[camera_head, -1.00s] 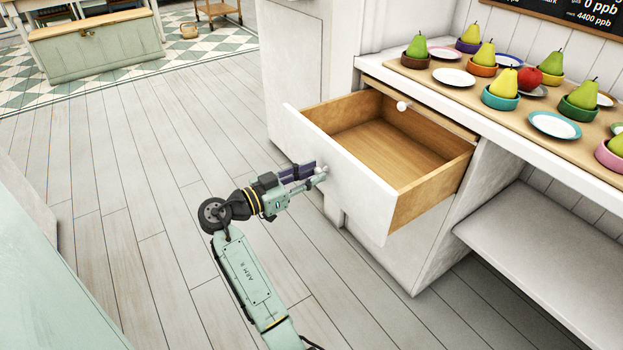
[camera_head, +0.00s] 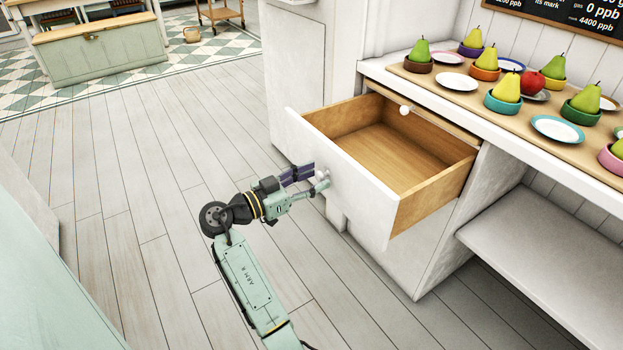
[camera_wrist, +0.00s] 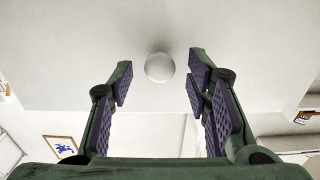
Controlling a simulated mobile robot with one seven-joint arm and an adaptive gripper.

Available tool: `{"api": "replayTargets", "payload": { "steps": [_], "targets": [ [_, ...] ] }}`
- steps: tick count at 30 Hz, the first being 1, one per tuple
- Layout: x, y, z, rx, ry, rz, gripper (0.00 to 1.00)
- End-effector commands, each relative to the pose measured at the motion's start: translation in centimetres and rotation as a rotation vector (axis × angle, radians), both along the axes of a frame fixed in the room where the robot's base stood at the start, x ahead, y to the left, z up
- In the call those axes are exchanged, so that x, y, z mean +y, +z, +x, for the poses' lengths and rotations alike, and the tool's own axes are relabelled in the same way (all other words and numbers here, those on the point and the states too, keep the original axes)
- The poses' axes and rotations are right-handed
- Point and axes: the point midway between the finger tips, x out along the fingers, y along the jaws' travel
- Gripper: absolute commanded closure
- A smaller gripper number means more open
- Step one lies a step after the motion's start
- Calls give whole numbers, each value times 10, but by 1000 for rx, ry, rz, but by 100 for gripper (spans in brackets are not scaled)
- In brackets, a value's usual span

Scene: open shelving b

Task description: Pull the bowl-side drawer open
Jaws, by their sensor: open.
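The white-fronted drawer (camera_head: 350,185) stands pulled well out of the counter, and its bare wooden inside is empty. Its round white knob (camera_head: 323,175) is on the drawer front, and it also shows in the wrist view (camera_wrist: 159,67). My gripper (camera_head: 312,179) is at the drawer front by this knob. In the wrist view my gripper (camera_wrist: 158,85) has its purple-padded fingers wide apart, with the knob centred just beyond the fingertips and clear space on both sides of it.
A second white knob (camera_head: 404,110) is on the counter frame behind the drawer. The counter top (camera_head: 590,165) holds several bowls with pears, an apple and plates. An open lower shelf (camera_head: 540,255) is at the right. The plank floor (camera_head: 120,210) at the left is clear.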

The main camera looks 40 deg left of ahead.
Motion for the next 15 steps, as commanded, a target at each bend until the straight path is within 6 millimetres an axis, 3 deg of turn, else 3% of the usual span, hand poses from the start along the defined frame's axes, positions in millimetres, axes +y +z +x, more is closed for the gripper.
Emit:
{"api": "replayTargets", "payload": {
  "steps": [8,15],
  "targets": [
    [5,0,-13,0,2,0,56],
    [23,0,-59,0,5,0,56]
  ]
}}
